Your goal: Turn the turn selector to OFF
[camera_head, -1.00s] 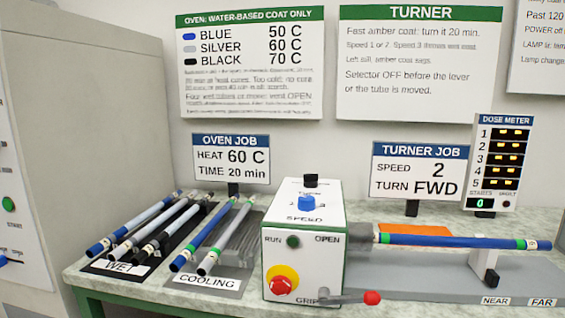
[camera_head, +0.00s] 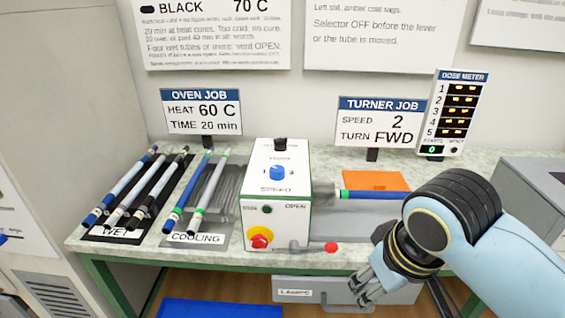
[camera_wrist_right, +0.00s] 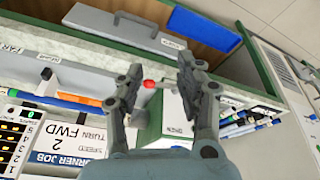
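The turner box (camera_head: 277,195) is white with green edges and stands mid-bench. A black knob (camera_head: 280,144) sits at the back of its top, behind the blue speed knob (camera_head: 277,172); the black knob looks like the turn selector, but its setting is too small to read. The box also shows upside down in the wrist view (camera_wrist_right: 172,118). My right gripper (camera_head: 364,291) is in front of the bench, right of and below the box, apart from both knobs. In the wrist view its two fingers (camera_wrist_right: 158,72) are spread with nothing gripped. My left gripper is out of view.
A red-tipped lever (camera_head: 331,248) sticks out at the box's front right. A blue tube (camera_head: 370,195) extends right from the box, partly behind my right arm. Wet rods (camera_head: 125,190) and cooling rods (camera_head: 195,190) lie left. Job signs (camera_head: 378,122) stand behind.

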